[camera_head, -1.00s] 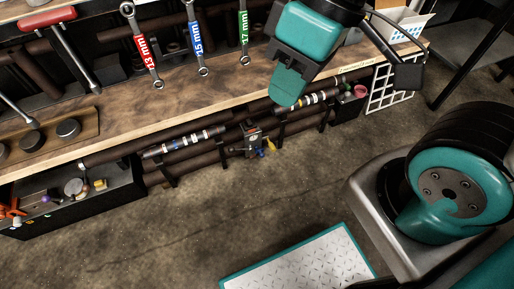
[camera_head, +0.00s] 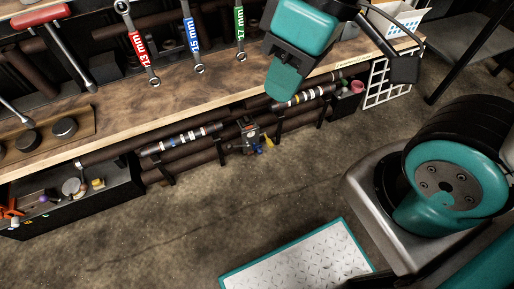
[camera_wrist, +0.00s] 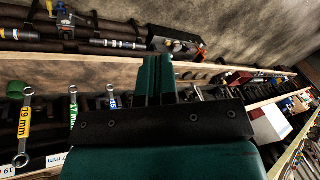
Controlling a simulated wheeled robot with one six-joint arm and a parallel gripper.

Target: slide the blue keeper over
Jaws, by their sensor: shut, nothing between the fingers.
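A small blue part (camera_head: 257,149), which looks like the blue keeper, sits on a dark valve-like fitting (camera_head: 249,131) on the pipes below the bench edge, beside a yellow lever (camera_head: 269,142). Blue also shows on this fitting at the top left of the wrist view (camera_wrist: 63,15). The keeper is too small to tell its exact position. My gripper (camera_head: 282,84) is above and to the right of the fitting in the head view, apart from it, by the bench front. In the wrist view its fingers (camera_wrist: 154,78) are together with nothing between them.
A black tray of parts (camera_head: 110,190) is at left and a white grid rack (camera_head: 377,80) at right.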

